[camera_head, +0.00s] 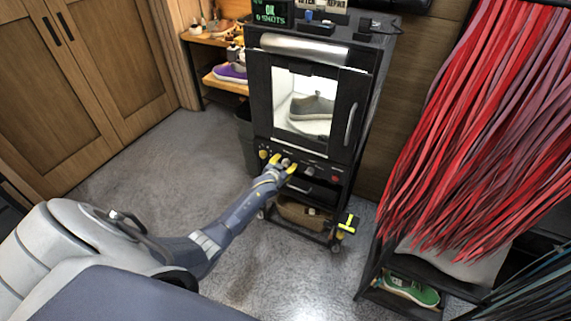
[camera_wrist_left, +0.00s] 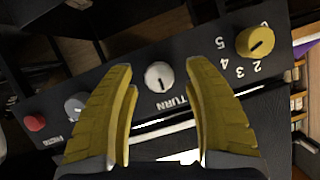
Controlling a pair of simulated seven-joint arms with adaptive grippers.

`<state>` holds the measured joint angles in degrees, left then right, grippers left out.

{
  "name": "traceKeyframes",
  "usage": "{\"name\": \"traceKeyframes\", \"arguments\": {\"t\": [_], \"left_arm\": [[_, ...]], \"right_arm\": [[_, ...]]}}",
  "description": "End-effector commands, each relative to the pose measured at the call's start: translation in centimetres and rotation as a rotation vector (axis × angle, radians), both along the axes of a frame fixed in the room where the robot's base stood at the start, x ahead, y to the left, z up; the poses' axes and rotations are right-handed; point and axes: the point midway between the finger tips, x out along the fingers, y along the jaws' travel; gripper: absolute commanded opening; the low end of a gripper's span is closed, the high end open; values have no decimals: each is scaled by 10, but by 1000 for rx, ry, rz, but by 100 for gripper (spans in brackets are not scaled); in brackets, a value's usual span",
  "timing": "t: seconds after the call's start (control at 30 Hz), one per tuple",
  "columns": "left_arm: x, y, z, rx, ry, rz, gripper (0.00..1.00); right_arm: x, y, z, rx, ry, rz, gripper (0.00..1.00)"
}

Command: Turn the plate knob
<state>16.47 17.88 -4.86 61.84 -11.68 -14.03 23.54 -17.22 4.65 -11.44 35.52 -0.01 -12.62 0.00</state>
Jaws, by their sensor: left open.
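A dark cabinet (camera_head: 357,150) holds a grey sneaker (camera_head: 311,108) on a white round plate (camera_head: 312,128) behind its window. Below the window is a control panel. In the left wrist view it shows a white knob (camera_wrist_left: 159,77) with lettering ending in "TURN", a yellow knob (camera_wrist_left: 255,42) with numbers, a grey knob (camera_wrist_left: 75,108) and a red button (camera_wrist_left: 34,123). My left gripper (camera_head: 283,164) is at the panel. Its open yellow fingers (camera_wrist_left: 161,66) lie on either side of the white knob; I cannot tell whether they touch it. My right gripper is not in view.
A rack with red laces (camera_head: 480,120) stands at the right, with a green shoe (camera_head: 410,290) low on it. A shelf with a purple shoe (camera_head: 230,72) stands behind left. A yellow and black item (camera_head: 347,225) is at the cabinet's lower right. The floor (camera_head: 150,190) at left is clear.

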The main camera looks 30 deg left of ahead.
Motion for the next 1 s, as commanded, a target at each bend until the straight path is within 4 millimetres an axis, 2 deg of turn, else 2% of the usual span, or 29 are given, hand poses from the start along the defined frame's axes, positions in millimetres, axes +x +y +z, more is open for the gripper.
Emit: {"name": "traceKeyframes", "arguments": {"t": [0.23, 0.67, 1.0], "left_arm": [[10, 1, -3, 0, -1, -1, 52], [11, 2, -4, 0, -1, -1, 51], [11, 2, -4, 0, 0, -1, 12]], "right_arm": [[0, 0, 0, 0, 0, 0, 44], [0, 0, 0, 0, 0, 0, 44], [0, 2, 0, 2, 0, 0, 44]]}}
